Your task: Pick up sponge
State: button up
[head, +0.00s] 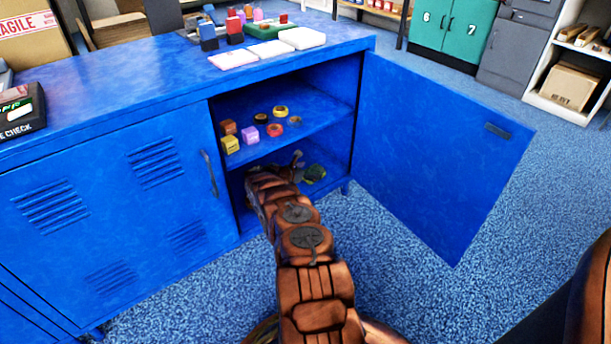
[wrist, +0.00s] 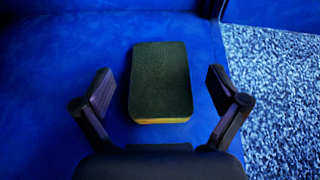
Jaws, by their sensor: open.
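The sponge (wrist: 160,80) has a dark green top and a yellow lower layer. It lies flat on the blue cabinet floor (wrist: 60,70) in the wrist view. In the head view it shows as a green patch (head: 314,174) on the bottom level of the open cabinet, partly hidden by my gripper. My gripper (wrist: 160,85) is open, with one finger on each side of the sponge's near part and a gap on both sides. In the head view my gripper (head: 298,165) reaches inside the lower compartment.
The blue cabinet door (head: 435,150) stands wide open on the right. A shelf (head: 310,105) above my gripper holds small boxes (head: 230,143) and tape rolls (head: 275,130). The closed left door (head: 110,220) borders the opening. Speckled floor lies in front.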

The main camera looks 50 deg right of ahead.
aim_at(316, 169)
jog(key=shift+b+x, duration=1.65)
jog(key=shift+x, duration=0.25)
jog(key=shift+d+f, duration=0.15)
jog(key=shift+d, duration=0.1)
